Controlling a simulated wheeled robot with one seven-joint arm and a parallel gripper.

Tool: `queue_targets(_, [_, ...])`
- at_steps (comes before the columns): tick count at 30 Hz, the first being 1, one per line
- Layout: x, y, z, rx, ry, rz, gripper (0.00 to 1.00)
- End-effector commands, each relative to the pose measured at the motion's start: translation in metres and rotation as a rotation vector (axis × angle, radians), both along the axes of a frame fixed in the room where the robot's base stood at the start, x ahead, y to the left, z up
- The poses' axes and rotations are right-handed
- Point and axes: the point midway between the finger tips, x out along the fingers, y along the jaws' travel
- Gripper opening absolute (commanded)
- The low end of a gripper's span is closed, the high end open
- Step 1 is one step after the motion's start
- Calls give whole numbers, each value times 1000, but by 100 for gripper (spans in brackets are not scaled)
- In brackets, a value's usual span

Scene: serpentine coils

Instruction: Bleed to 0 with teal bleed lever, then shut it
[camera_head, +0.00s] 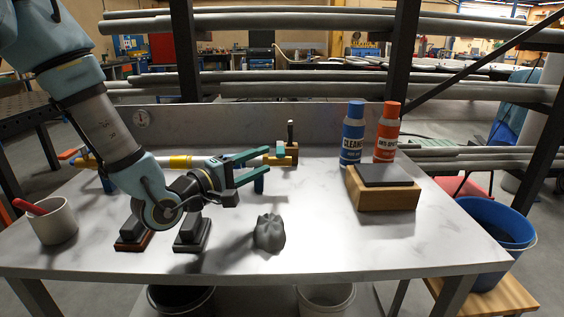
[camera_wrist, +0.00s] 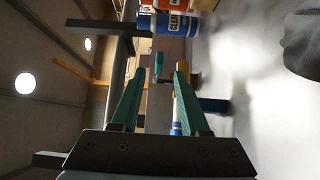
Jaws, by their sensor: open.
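A pipe assembly with white and yellow sections (camera_head: 180,162) runs along the back of the table on blue supports. At its right end is a brass-coloured valve body (camera_head: 285,159) with a dark upright handle (camera_head: 290,131). A small teal lever (camera_head: 281,147) stands by that end; it also shows in the wrist view (camera_wrist: 158,63), beyond and between my fingertips. An orange-red handle (camera_head: 67,154) is at the left end. A round gauge (camera_head: 142,118) is on the back panel; its reading is too small to tell. My gripper (camera_head: 268,162) is open and empty, just left of the teal lever.
A blue bottle (camera_head: 353,135) and an orange bottle (camera_head: 387,132) stand behind a wooden block with a dark top (camera_head: 384,188). A grey lump (camera_head: 269,233) lies in front of my gripper. A cup (camera_head: 54,222) is at left. The table's front right is clear.

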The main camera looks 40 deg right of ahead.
Motion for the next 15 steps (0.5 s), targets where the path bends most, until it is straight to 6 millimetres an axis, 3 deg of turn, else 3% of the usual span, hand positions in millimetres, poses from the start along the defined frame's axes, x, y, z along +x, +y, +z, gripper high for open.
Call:
queue_targets(6, [3,-43,4,0,2,-3,45])
queue_targets(15, [6,-68,3,1,1,0,45])
